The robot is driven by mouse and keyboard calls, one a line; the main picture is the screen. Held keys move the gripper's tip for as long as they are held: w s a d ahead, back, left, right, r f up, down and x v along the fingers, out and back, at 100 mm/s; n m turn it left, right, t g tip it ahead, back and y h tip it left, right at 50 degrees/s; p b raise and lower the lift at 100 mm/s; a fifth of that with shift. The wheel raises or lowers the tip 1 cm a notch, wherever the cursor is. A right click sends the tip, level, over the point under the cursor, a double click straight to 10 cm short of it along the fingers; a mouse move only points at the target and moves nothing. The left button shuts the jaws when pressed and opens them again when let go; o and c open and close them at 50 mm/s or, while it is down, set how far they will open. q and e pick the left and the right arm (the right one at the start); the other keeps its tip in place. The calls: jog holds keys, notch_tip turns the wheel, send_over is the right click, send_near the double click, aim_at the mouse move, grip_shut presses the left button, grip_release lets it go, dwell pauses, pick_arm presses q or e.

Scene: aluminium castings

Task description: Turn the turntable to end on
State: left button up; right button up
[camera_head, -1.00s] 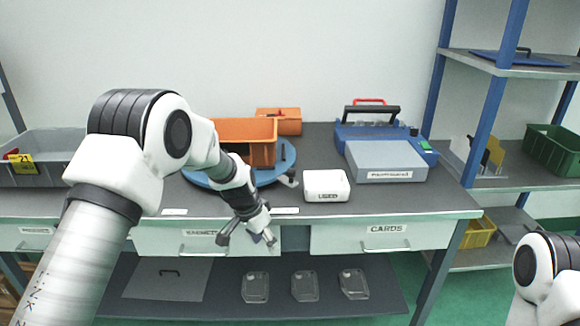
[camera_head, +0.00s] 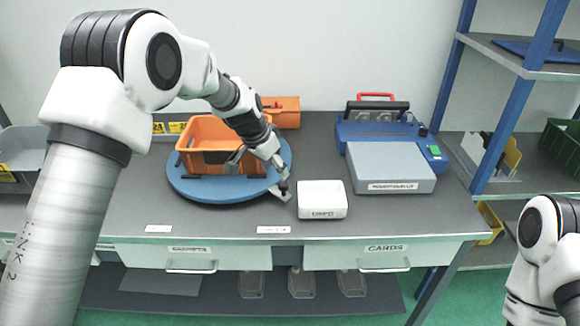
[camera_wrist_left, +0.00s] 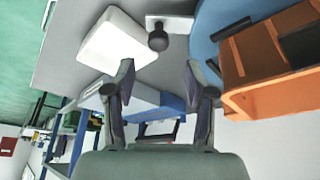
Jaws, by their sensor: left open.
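The turntable is a blue disc (camera_head: 218,192) on the table, also in the left wrist view (camera_wrist_left: 207,40). An orange crate (camera_head: 197,131) stands on it. A pale tab with a black knob (camera_wrist_left: 157,38) sticks out at the disc's edge; in the head view it is at the disc's front right. My left gripper (camera_head: 258,176) is above the disc's front right part, fingers pointing down. Its fingers are apart and empty in the left wrist view (camera_wrist_left: 160,82), with the knob beyond the gap. I see no contact with the knob. My right gripper is out of view.
A white box (camera_head: 322,195) stands close to the right of the tab. A blue and grey case (camera_head: 390,165) is behind it at the right. Another orange bin (camera_head: 285,112) stands behind the disc. Shelves (camera_head: 540,70) are at the right.

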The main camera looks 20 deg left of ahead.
aim_at(283, 183)
pick_arm(q)
jog(key=x, duration=0.2)
jog(key=p+x, duration=0.1)
jog(key=shift+s+d, duration=0.15)
jog(key=shift+s, duration=0.15)
jog(key=x, duration=0.4)
jog(key=shift+w+f, duration=0.15)
jog(key=shift+w, duration=0.25)
jog(key=shift+s, duration=0.15)
jog(key=shift+s+r, duration=0.15)
jog(key=shift+r, duration=0.1)
jog(key=shift+c, duration=1.1)
grip_shut()
